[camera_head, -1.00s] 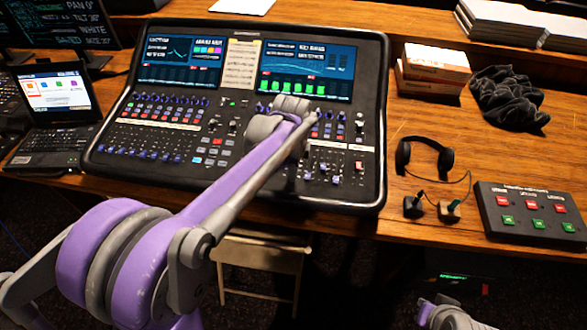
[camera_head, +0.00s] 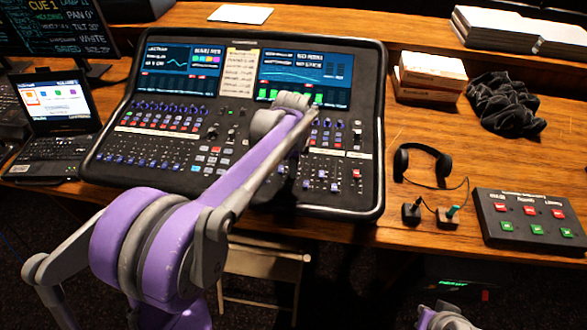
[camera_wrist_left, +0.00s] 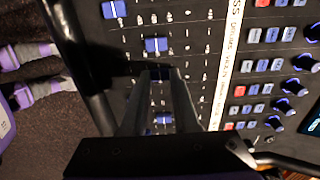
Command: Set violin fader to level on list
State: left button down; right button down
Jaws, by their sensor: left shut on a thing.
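The mixing desk (camera_head: 367,150) stands on the wooden table with two lit screens and rows of blue-capped faders. A paper list (camera_head: 238,72) lies between the screens; its writing is too small to read. My left arm reaches over the right part of the desk and hides some faders. In the left wrist view, my left gripper (camera_wrist_left: 160,76) is shut on a dark fader cap (camera_wrist_left: 160,73), mostly hidden between the fingertips. Neighbouring blue caps (camera_wrist_left: 156,44) and (camera_wrist_left: 163,118) sit on either side of it.
A laptop (camera_head: 62,100) stands left of the desk. Headphones (camera_head: 421,165), boxes (camera_head: 430,75), a black cloth (camera_head: 503,103) and a button box (camera_head: 530,219) lie on the right. More fader caps (camera_wrist_left: 114,9) and knobs (camera_wrist_left: 292,87) surround the gripper.

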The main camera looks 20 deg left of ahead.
pick_arm(q)
jog(key=c, duration=0.6)
grip_release()
jog(key=shift+c, duration=0.2)
notch_tip(320, 180, up, 11)
jog(key=s, duration=0.1)
jog(key=shift+d+p, duration=0.15)
jog(key=shift+p, duration=0.15)
jog(key=shift+f, duration=0.15)
jog(key=s+d+f+n+t, duration=0.1)
jog(key=s+f+n, duration=0.2)
jog(key=s+n, duration=0.2)
jog(key=s+d+f+n+t, duration=0.1)
jog(key=s+f+n, duration=0.3)
jog(key=s, duration=0.6)
jog(key=s+d+f+n+t, duration=0.2)
jog(key=s+d+f+n, duration=0.1)
jog(key=s+n, duration=0.3)
jog(key=shift+s+f, duration=0.7)
jog(key=shift+s, duration=0.3)
